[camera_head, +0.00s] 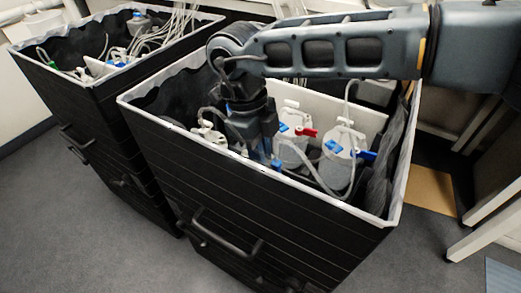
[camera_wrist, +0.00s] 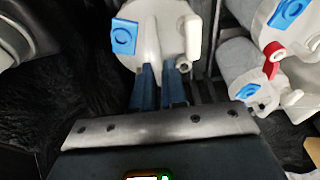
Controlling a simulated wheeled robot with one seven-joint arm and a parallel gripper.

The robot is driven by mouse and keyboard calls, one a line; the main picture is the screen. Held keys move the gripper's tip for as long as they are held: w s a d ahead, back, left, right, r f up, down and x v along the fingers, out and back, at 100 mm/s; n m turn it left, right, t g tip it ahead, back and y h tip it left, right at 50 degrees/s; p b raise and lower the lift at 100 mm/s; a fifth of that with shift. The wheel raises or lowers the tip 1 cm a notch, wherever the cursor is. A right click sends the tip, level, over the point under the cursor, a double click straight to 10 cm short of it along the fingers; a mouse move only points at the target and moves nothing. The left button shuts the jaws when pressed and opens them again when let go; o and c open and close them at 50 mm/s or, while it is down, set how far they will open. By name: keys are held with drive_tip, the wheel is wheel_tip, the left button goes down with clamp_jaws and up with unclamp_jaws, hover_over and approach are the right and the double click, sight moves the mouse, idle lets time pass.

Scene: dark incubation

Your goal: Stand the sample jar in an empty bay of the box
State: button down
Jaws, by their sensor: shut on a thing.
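The sample jar (camera_wrist: 158,30) is white with a blue clip on its lid, at the top middle of the wrist view. My gripper (camera_wrist: 160,70) is shut on it, with its two dark blue fingers against the near side. In the head view my gripper (camera_head: 262,158) points down into the black box (camera_head: 270,215) with the pale rim. My wrist hides most of the held jar there, and I cannot tell whether its base touches the box floor. Which bay lies under it is hidden.
White jars stand in the box: one with a red tap (camera_head: 292,150), one with blue parts (camera_head: 340,165) to its right. A white panel (camera_head: 365,117) stands behind them. A second black box (camera_head: 75,100) with tubing stands at left. Grey floor lies in front.

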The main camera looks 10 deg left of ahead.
drive_tip(key=shift+f, duration=0.55)
drive_tip(key=c, duration=1.5)
unclamp_jaws()
drive_tip(key=shift+f, duration=0.15)
drive_tip(key=o, duration=0.4)
drive_tip(key=shift+r, duration=0.25)
drive_tip(key=shift+s+d+p+v, duration=0.1)
drive_tip(key=shift+d+p+v, duration=0.2)
drive_tip(key=shift+p+v, duration=0.95)
drive_tip(key=shift+s+d+p+v, duration=0.1)
drive_tip(key=shift+d+p+v, duration=0.15)
drive_tip(key=shift+p+v, duration=1)
drive_tip(key=shift+s+d+p+v, duration=0.1)
drive_tip(key=shift+d+p+v, duration=0.35)
drive_tip(key=shift+v, duration=1.4)
drive_tip(key=shift+a+r, duration=0.15)
drive_tip(key=shift+r, duration=0.05)
